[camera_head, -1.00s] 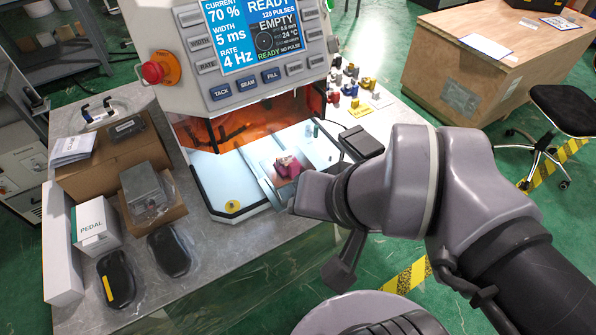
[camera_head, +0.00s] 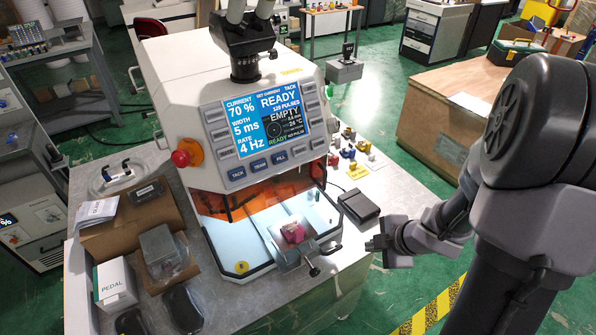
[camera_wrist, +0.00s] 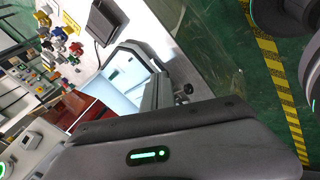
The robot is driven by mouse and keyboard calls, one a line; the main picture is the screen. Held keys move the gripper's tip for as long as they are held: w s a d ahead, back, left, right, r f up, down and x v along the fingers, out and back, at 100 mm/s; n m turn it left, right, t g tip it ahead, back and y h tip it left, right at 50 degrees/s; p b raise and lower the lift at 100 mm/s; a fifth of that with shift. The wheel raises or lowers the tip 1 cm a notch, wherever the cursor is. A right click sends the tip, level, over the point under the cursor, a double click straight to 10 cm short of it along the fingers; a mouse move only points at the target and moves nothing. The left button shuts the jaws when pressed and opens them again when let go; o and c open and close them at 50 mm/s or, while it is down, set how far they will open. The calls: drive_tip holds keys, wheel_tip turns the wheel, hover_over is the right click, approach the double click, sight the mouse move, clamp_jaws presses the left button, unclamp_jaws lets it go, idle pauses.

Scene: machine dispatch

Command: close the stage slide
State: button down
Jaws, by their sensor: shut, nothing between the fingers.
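The welding machine (camera_head: 250,95) stands on the bench with its lit chamber open at the front. The stage slide (camera_head: 303,255) sticks out of the chamber's front, with a red-pink block (camera_head: 293,232) on it and a dark knob (camera_head: 314,271) at its outer end. In the wrist view, the knob (camera_wrist: 188,89) shows just above my gripper's dark body, at the end of the partly hidden slide. My gripper (camera_head: 374,241) is shut and empty, to the right of the slide and apart from it. Its fingertips are hard to make out in the wrist view.
A black box (camera_head: 358,206) lies on the bench right of the chamber, near several small coloured parts (camera_head: 355,160). A PEDAL box (camera_head: 115,285) and cardboard boxes stand at the left. Floor right of the bench is open. A wooden crate (camera_head: 440,120) stands farther back.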

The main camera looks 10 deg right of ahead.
drive_tip(key=s+a+f+n+g+y, duration=0.2)
drive_tip(key=s+a+f+n+y, duration=0.2)
drive_tip(key=s+a, duration=0.25)
drive_tip(key=w+a+f+b, duration=0.5)
drive_tip(key=w+f, duration=0.2)
drive_tip(key=shift+a+f, duration=0.2)
drive_tip(key=shift+a, duration=0.05)
drive_tip(key=shift+w, duration=0.2)
